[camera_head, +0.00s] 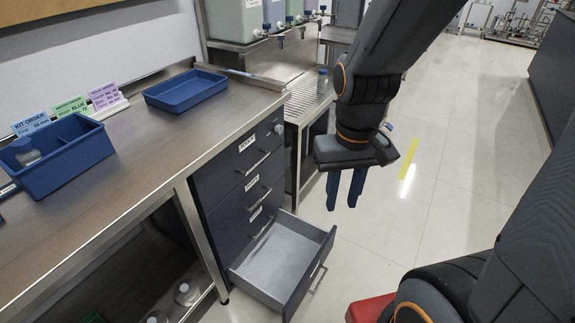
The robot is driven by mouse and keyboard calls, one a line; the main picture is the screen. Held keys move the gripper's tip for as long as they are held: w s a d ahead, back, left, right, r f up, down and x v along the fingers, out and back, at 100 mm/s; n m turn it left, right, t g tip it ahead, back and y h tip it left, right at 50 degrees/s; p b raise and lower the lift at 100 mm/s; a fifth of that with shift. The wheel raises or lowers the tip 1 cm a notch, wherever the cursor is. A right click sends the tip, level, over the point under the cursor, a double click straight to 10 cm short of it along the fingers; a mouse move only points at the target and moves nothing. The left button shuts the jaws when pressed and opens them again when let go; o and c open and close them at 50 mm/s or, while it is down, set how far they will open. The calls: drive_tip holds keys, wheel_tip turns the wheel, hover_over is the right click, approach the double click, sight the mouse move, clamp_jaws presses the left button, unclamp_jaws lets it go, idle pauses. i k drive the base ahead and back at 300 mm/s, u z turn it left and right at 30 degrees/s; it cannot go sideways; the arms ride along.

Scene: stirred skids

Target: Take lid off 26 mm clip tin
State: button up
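No clip tin or tin lid can be made out in the head view. My gripper (345,205) hangs pointing down over the floor, to the right of the drawer cabinet. Its two blue fingers are a little apart, with nothing seen between them. The lowest drawer (272,262) of the dark cabinet is pulled out, and its visible pale floor looks empty. My gripper appears above and to the right of this drawer, apart from it.
The workbench (130,150) holds a divided blue bin (62,165) with a small bottle (26,152), an empty blue tray (187,90) and label cards (88,100). Closed drawers (247,172) are above the open one. Several containers with taps (238,22) stand behind. Floor (450,150) is clear at right.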

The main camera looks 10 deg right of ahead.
sight(186, 291)
drive_tip(key=u, duration=1.45)
